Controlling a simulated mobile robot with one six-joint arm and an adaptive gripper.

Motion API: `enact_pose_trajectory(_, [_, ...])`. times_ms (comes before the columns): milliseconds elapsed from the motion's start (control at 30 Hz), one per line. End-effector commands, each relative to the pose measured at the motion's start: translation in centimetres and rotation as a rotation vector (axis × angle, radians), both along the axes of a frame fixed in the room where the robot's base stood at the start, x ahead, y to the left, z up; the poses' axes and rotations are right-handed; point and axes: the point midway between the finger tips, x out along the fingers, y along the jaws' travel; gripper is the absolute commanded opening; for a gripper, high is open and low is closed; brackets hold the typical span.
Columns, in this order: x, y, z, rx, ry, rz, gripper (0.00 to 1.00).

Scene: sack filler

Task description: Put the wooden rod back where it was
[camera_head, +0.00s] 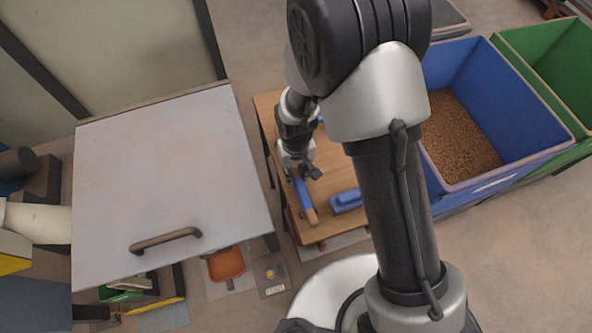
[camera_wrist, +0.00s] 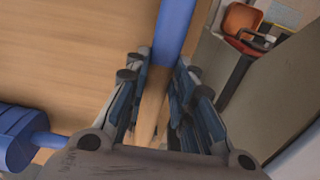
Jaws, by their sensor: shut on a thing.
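The wooden rod (camera_head: 303,194) has a blue middle section and a bare wood end pointing toward the front edge of the wooden table. In the wrist view the rod (camera_wrist: 152,105) runs between my fingers, its wooden part in the grip and its blue part beyond. My gripper (camera_head: 306,172) is shut on the rod near the table's left edge. It also shows in the wrist view (camera_wrist: 158,85), with a finger on each side of the rod. The rod's far end is hidden by my gripper and arm. I cannot tell whether the rod touches the tabletop (camera_head: 334,181).
A blue object (camera_head: 345,201) lies on the table to the right of the rod. A large grey panel with a handle (camera_head: 165,240) stands left of the table. A blue bin of grain (camera_head: 545,130) and a green bin (camera_head: 560,55) stand right.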

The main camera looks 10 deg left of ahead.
Motion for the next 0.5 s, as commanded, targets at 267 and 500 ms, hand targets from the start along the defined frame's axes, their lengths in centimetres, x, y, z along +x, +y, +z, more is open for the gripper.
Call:
enact_pose_trajectory(267, [0.0,0.0,-0.8,0.000,0.000,0.000,0.00])
enact_pose_trajectory(500, [0.0,0.0,-1.2,0.000,0.000,0.000,0.25])
